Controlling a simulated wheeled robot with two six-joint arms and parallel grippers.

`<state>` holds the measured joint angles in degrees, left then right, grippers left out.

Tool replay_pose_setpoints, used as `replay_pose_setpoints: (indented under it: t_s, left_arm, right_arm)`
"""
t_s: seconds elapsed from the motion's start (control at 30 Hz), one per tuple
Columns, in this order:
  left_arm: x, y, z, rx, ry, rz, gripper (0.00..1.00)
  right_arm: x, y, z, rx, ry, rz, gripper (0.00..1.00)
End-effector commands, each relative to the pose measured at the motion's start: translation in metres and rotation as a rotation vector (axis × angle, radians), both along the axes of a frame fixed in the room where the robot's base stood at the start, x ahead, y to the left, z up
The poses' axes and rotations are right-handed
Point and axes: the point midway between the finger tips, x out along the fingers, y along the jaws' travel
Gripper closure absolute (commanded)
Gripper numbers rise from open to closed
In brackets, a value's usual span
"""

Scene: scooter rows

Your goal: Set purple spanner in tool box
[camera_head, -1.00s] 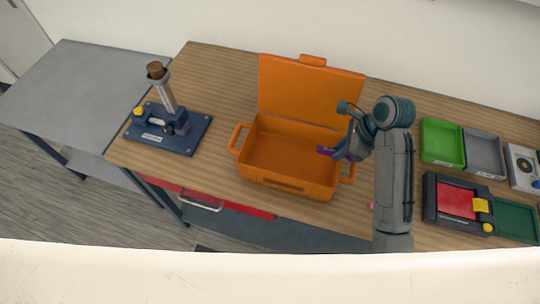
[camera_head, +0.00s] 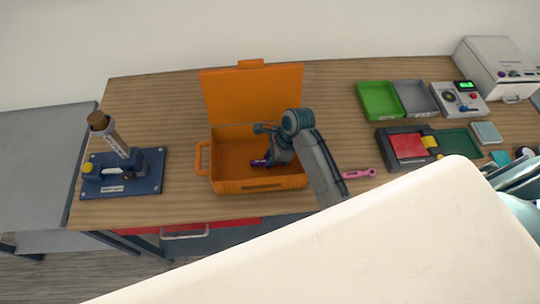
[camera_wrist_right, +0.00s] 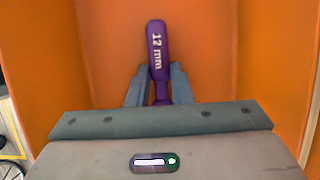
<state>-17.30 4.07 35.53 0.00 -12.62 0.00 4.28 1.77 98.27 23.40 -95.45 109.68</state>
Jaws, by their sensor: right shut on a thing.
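The orange tool box (camera_head: 262,186) stands on the wooden bench with its lid (camera_head: 255,95) raised at the back. My right gripper (camera_head: 268,162) reaches into the box opening from the right. It is shut on the purple spanner (camera_wrist_right: 157,48), whose handle reads "12 mm". A bit of the purple spanner also shows in the head view (camera_head: 259,163). In the right wrist view the orange walls lie around the spanner. Whether it touches the box floor I cannot tell. My left gripper is not in view.
A pink spanner (camera_head: 359,173) lies on the bench right of the box. Green (camera_head: 381,101) and grey (camera_head: 414,98) trays stand at the back right. A blue-based fixture (camera_head: 122,175) stands at the left. A pale surface covers the lower right of the head view.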

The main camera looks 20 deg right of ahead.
Motion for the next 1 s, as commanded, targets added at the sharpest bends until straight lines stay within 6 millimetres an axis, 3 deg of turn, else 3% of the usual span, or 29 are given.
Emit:
replay_pose_setpoints:
  t_s: [0.27, 0.3, 0.4, 0.77, 1.0]
  left_arm:
    - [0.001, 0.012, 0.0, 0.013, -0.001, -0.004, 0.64]
    - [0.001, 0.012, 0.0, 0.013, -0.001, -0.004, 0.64]
    - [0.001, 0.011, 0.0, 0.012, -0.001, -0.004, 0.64]
    - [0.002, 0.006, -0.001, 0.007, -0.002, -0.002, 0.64]
    - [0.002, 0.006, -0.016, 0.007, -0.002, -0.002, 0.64]
  right_arm:
    - [0.0, 0.0, -0.002, 0.0, 0.0, 0.0, 1.0]
    - [0.0, 0.0, -0.003, 0.0, 0.0, 0.0, 0.79]
    - [0.0, 0.0, -0.003, 0.0, 0.0, 0.0, 0.59]
    - [0.0, 0.0, 0.001, 0.0, -0.001, 0.0, 0.59]
    - [-0.003, -0.016, 0.035, -0.002, -0.006, 0.0, 0.59]
